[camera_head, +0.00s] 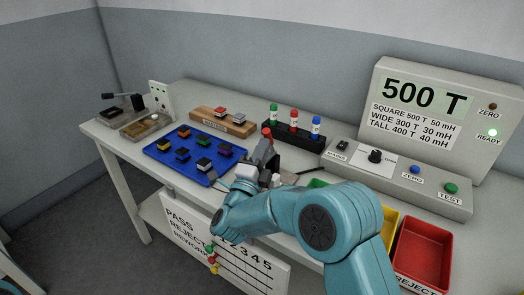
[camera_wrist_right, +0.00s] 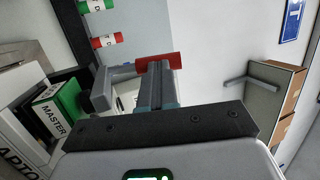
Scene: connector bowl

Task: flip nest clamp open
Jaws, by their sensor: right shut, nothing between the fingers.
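A grey fixture with a red handle, which looks like the nest clamp, stands at the middle of the bench. In the head view its red handle (camera_head: 267,132) sticks up just beyond my right gripper (camera_head: 262,154). In the right wrist view the red part (camera_wrist_right: 173,62) lies across the tips of my right gripper (camera_wrist_right: 155,70), beside the grey fixture body (camera_wrist_right: 105,88). The fingers are together with nothing between them. I cannot tell whether they touch the red part. My arm hides much of the fixture in the head view. My left gripper is not in view.
A blue tray (camera_head: 158,151) with several small blocks lies to the left. Behind are a wooden rack (camera_head: 215,121) and a black rack (camera_head: 285,137) with coloured cylinders. A tester (camera_head: 430,90) reading 500 T and a red bin (camera_head: 424,254) stand right.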

